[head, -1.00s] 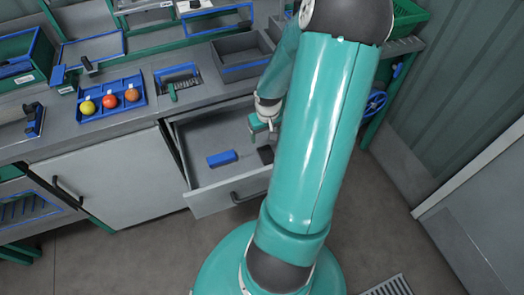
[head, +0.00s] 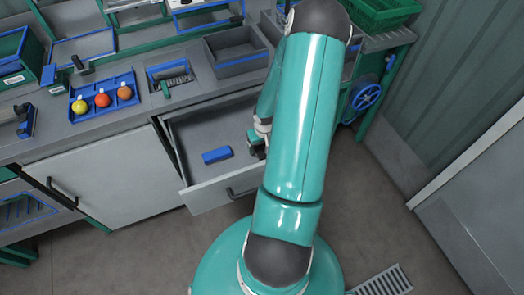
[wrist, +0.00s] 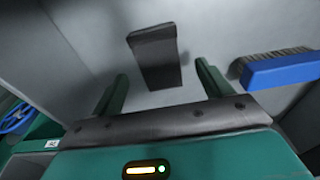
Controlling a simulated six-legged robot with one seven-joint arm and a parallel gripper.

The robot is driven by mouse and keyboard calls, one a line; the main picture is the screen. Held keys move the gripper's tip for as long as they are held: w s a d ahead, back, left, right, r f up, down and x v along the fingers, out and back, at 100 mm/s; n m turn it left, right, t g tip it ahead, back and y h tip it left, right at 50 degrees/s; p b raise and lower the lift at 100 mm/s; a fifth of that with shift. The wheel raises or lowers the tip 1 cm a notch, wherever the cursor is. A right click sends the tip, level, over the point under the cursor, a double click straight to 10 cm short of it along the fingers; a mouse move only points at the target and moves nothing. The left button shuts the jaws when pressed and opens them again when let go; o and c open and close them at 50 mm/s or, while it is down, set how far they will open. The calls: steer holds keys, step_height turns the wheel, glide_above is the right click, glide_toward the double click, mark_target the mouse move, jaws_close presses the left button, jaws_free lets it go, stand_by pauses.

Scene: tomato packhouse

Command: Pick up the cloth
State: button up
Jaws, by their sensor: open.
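The cloth, a dark grey folded piece (wrist: 153,48), lies on the pale floor of the open drawer (head: 210,125). In the wrist view it is ahead of and between the two green fingers of my gripper (wrist: 161,76). The fingers are spread apart with nothing held, and a gap shows on each side of the cloth. In the head view my gripper (head: 256,142) is low inside the drawer at its right part. My arm hides most of the cloth there.
A blue brush (wrist: 283,68) lies in the drawer right of the cloth in the wrist view; it is the blue block (head: 216,155) in the head view. The drawer's front wall (head: 215,190) is near my gripper. A blue tray (head: 104,107) with three fruits stands on the counter.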

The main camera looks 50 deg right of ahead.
mark_target(262, 150)
steer(key=f, duration=0.2)
steer(key=shift+w+d+f, duration=0.1)
steer(key=shift+w+f, duration=0.1)
steer(key=shift+f, duration=0.15)
steer(key=c, duration=1.1)
steer(key=shift+o, duration=0.2)
step_height(262, 150, up, 10)
